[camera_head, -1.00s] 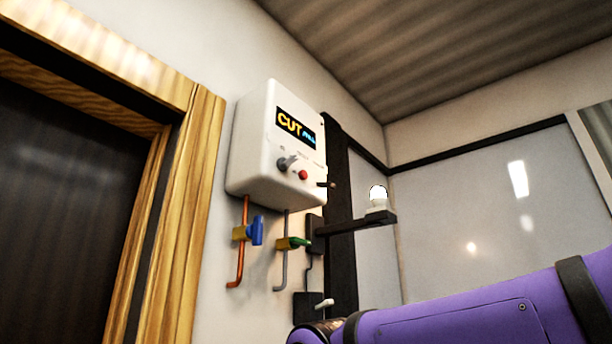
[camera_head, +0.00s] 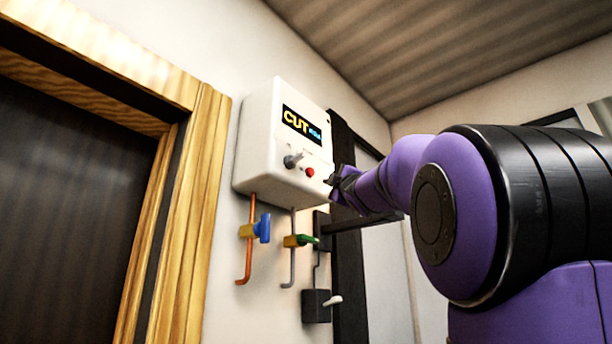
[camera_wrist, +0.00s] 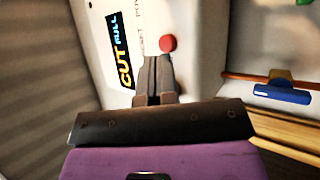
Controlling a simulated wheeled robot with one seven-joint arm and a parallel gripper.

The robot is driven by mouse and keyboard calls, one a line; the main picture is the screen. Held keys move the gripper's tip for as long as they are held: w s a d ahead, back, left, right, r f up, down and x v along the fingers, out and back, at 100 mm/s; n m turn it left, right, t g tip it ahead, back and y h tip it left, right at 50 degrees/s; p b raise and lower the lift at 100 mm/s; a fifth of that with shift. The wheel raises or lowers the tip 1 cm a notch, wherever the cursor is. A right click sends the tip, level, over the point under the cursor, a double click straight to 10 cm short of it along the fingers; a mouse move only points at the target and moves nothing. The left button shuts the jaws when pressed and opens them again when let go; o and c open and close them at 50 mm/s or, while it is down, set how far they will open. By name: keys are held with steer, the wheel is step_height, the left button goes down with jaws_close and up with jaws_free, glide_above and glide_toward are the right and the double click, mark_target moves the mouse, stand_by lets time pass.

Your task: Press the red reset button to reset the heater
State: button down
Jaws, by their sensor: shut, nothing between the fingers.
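The white heater box (camera_head: 262,158) hangs on the wall, with a display (camera_head: 301,125) reading "CUT" and a second, smaller word that reads "FULL" in the wrist view. The red reset button (camera_head: 310,172) is on its front face, right of a grey knob (camera_head: 293,160). In the wrist view the red button (camera_wrist: 168,43) is fully visible, just beyond and slightly right of the fingertips. My gripper (camera_wrist: 157,60) is shut and empty, pointing at the box front. In the head view my gripper (camera_head: 331,181) is at the box's right side, close to the button; whether it touches cannot be told.
Below the box are a pipe with a blue valve handle (camera_head: 263,228), a pipe with a green handle (camera_head: 307,239), and a black switch box (camera_head: 316,306) with a white lever. A wooden door frame (camera_head: 190,215) stands to the left.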

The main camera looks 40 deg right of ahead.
mark_target(310, 172)
step_height(310, 172, up, 7)
steer(key=s+d+n+t+y, duration=0.2)
steer(key=n+t+y, duration=0.2)
steer(key=n, duration=0.3)
steer(key=shift+s+d+n, duration=0.2)
steer(key=shift+n, duration=0.2)
steer(key=shift+w, duration=0.15)
steer(key=w, duration=0.8)
steer(key=shift+w+a, duration=0.3)
steer(key=shift+f, duration=0.1)
stand_by(1.0)
steer(key=shift+w+h, duration=0.3)
steer(key=shift+w, duration=0.1)
steer(key=shift+w+a, duration=0.1)
steer(key=shift+w, duration=0.4)
stand_by(0.7)
steer(key=shift+s, duration=0.15)
stand_by(0.3)
steer(key=shift+s, duration=0.75)
